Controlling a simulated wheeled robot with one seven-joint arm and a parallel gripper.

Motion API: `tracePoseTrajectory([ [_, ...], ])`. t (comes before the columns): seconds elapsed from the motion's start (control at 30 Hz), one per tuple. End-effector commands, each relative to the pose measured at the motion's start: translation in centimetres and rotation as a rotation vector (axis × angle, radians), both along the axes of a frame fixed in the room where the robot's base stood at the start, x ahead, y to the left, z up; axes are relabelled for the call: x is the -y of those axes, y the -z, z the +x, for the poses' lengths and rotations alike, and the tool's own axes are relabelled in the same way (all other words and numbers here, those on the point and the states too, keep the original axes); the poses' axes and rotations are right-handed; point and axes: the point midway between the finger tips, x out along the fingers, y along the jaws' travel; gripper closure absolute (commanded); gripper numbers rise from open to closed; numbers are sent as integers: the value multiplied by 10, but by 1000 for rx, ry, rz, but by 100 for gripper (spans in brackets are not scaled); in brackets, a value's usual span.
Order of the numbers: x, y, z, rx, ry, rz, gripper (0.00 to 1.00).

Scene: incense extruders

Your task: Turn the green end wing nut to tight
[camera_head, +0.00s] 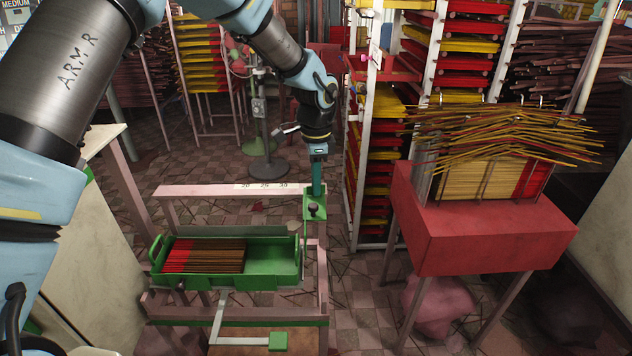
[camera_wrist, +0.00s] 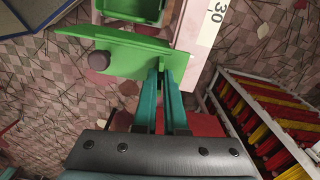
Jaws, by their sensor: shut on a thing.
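The green end (camera_head: 314,211) is a green plate at the right end of the pink rail, with a dark round knob (camera_head: 313,209) on it. In the wrist view the green end (camera_wrist: 133,56) lies ahead of my fingers, and the knob (camera_wrist: 99,60) is to their left, apart from them. My gripper (camera_head: 318,190) points down at the green end. In the wrist view my gripper (camera_wrist: 163,72) has its teal fingertips close together at the plate's right part, beside the rail. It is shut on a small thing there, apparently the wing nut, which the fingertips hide. I cannot tell the nut's angle.
The pink rail (camera_head: 215,190) carries a scale with 20, 25 and 30. Below it, a green tray (camera_head: 285,262) holds brown and red sticks (camera_head: 205,256). A tall rack (camera_head: 366,160) of red and yellow trays and a red table (camera_head: 480,240) stand to the right.

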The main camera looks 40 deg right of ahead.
Motion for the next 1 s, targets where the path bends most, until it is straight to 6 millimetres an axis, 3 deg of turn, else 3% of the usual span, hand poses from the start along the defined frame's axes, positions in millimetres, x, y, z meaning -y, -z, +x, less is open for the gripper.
tracePoseTrajectory([
  [0.6, 1, -1, 1, 1, 41, -3, 100],
  [0.63, 1, -1, 1, 1, 41, -3, 89],
  [0.87, 1, -1, 0, 0, 40, -1, 63],
  [1.0, 0, 0, 0, 0, 40, -1, 61],
])
